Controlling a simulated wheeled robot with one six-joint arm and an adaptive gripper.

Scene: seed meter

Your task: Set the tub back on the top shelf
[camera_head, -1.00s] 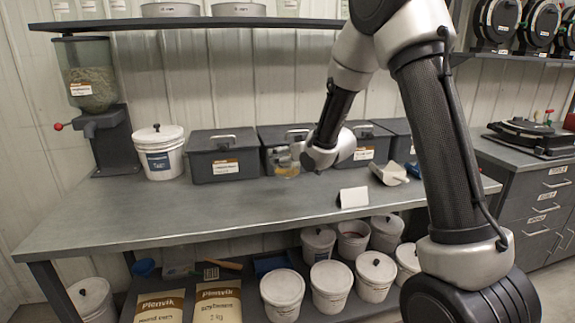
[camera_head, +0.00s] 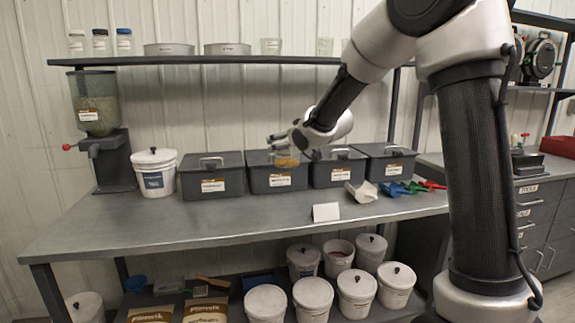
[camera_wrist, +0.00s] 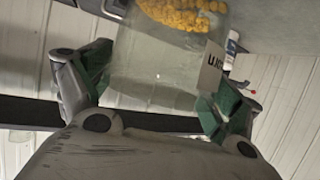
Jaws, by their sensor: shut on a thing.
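The tub (camera_head: 287,159) is a clear container with yellow-orange grain at its bottom. My gripper (camera_head: 284,142) is shut on it and holds it in the air, in front of the second dark bin. In the wrist view the tub (camera_wrist: 165,62) sits between the green-padded fingers of my gripper (camera_wrist: 155,88), with part of a white label showing. The top shelf (camera_head: 200,60) runs along the wall above and behind the tub.
The shelf holds several capped jars (camera_head: 100,43), two round pans (camera_head: 168,49) and clear containers (camera_head: 271,46). Below, the workbench (camera_head: 200,218) carries a grain dispenser (camera_head: 97,105), a white bucket (camera_head: 153,172) and lidded dark bins (camera_head: 211,177). Shelf gaps show between the clear containers.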

